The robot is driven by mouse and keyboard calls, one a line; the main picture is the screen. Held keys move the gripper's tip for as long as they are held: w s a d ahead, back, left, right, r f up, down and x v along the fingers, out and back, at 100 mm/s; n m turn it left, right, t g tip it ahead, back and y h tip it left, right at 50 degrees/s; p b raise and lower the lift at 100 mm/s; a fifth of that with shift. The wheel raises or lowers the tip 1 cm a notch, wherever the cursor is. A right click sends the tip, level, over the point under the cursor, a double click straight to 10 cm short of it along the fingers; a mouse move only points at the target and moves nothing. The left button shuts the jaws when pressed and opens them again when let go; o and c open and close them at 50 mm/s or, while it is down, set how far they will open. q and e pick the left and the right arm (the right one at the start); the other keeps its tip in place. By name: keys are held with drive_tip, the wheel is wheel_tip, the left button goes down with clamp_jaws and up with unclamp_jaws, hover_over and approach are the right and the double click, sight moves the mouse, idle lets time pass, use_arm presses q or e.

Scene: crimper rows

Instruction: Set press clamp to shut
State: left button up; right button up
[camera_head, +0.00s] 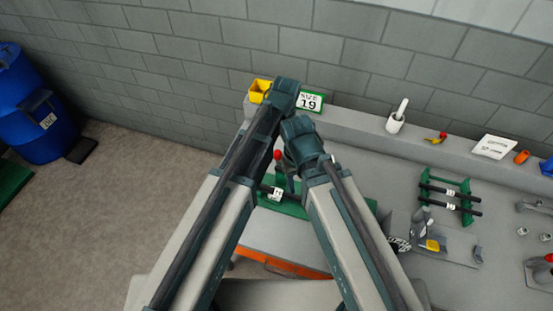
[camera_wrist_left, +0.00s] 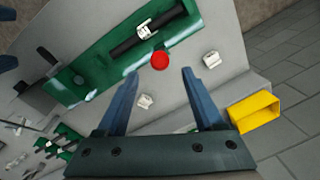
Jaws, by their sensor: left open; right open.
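The press clamp has a green base (camera_head: 290,207) behind my arms, with a black bar and a white tag across it. Its red knob (camera_head: 278,154) shows between the two arms on an upright-looking lever. In the left wrist view the red knob (camera_wrist_left: 160,61) lies just beyond the fingertips of my open left gripper (camera_wrist_left: 160,78), lined up between them and apparently not held. My arms hide much of the clamp, so I cannot tell its full state. Blue fingers at the upper left of that view look like my right gripper (camera_wrist_left: 28,60), spread and empty.
A yellow bin (camera_head: 258,91) and a size 19 sign (camera_head: 310,102) stand on the back ledge. A green rack with black bars (camera_head: 448,200) and several tools lie to the right. A blue barrel (camera_head: 35,110) stands on the floor at left.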

sight(278, 151)
use_arm(q)
drive_tip(key=f+b, duration=0.4)
drive_tip(key=f, duration=0.1)
drive_tip(key=f+b, duration=0.2)
drive_tip(key=shift+w+a+f, duration=0.2)
drive_tip(key=shift+w+a, duration=0.05)
clamp_jaws()
idle(1.1)
